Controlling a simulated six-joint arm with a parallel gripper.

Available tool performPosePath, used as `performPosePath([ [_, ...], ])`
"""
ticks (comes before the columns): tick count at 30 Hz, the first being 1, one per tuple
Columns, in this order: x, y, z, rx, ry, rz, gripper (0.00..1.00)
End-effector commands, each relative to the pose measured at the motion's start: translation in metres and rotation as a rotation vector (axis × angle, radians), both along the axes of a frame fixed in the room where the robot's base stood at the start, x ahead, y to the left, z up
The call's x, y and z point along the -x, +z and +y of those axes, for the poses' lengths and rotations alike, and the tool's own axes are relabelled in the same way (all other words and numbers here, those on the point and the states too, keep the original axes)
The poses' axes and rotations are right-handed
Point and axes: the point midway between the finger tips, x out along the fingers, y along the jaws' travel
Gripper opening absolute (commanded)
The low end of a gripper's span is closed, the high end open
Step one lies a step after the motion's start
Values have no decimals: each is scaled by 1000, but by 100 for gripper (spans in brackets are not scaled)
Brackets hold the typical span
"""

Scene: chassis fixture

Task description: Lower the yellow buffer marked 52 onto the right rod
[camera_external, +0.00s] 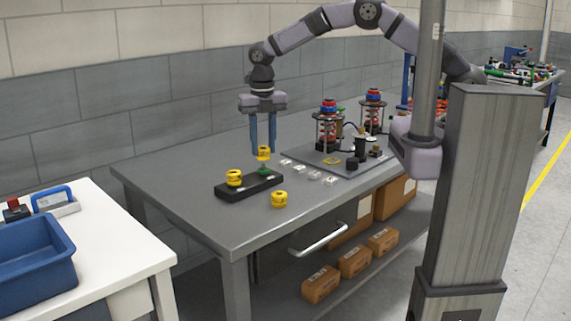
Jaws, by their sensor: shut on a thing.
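My gripper (263,150) points straight down with its two blue fingers shut on a yellow buffer (264,155). The held buffer is just above the right end of a black block (250,187). A green piece (264,171) shows on that end, below the buffer. The right rod cannot be made out clearly, and I cannot tell whether the buffer is around it. Another yellow buffer (234,178) sits at the left end of the block. A third yellow buffer (279,199) lies on the grey table in front of the block. The number markings are too small to read.
Several small pale pieces (300,172) lie right of the block. Beyond them, a dark plate (318,156) carries two columns with red and blue tops (328,108). The grey table (180,185) is clear at left. A white table with a blue bin (35,265) stands at front left.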

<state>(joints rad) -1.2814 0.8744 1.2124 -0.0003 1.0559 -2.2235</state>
Motion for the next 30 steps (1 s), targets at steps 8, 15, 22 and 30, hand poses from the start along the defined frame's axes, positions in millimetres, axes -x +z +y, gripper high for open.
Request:
performPosePath([
  [8, 0, 0, 0, -1, 0, 0, 9],
  [15, 0, 0, 0, 0, 0, 0, 9],
  [22, 0, -2, 0, 0, 0, 0, 9],
  [30, 0, -13, 0, -1, 0, 0, 9],
])
